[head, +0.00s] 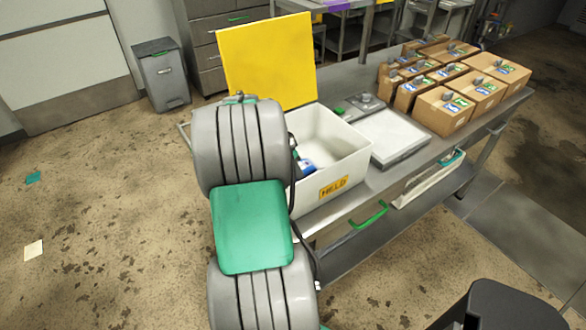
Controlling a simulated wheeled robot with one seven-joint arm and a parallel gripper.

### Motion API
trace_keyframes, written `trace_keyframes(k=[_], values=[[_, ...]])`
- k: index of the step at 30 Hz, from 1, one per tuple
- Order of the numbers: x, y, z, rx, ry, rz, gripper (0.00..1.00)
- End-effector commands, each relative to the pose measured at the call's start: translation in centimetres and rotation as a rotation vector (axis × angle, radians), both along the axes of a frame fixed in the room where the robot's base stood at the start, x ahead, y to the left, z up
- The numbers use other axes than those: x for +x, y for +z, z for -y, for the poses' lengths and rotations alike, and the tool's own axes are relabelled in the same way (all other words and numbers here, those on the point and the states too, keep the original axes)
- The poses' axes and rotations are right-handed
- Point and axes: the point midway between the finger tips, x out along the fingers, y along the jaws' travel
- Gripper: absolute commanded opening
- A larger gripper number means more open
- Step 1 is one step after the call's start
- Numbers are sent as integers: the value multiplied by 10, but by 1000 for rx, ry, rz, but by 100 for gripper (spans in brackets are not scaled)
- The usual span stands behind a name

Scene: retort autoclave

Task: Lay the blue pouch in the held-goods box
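The held-goods box (353,168) is a white open bin with a yellow "HELD" label on its front, standing on the near left of the steel table. Its yellow lid (268,60) stands raised at the back left. A blue and white piece, seemingly the blue pouch (307,166), shows low inside the box at its left, partly covered by my arm. I cannot tell whether it rests on the floor of the box or is held. A small dark and green part, perhaps of my gripper (294,148), shows beside it. The fingers are hidden behind my arm.
A flat scale with a pale plate (389,138) stands right of the box. Several brown cartons (443,111) with pouches on top fill the table's far right. A green handle (369,215) sticks out below the front edge. A grey bin (162,75) stands at the back left.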

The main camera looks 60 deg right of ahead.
Motion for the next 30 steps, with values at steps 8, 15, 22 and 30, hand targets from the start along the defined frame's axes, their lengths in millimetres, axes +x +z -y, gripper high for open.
trace_keyframes(k=[8,15,22,30], values=[[-1,-7,1,-2,-4,1,4],[-1,-10,1,-1,-3,1,63],[-1,-10,0,-1,-3,1,76],[1,-2,-1,-2,-1,2,76]])
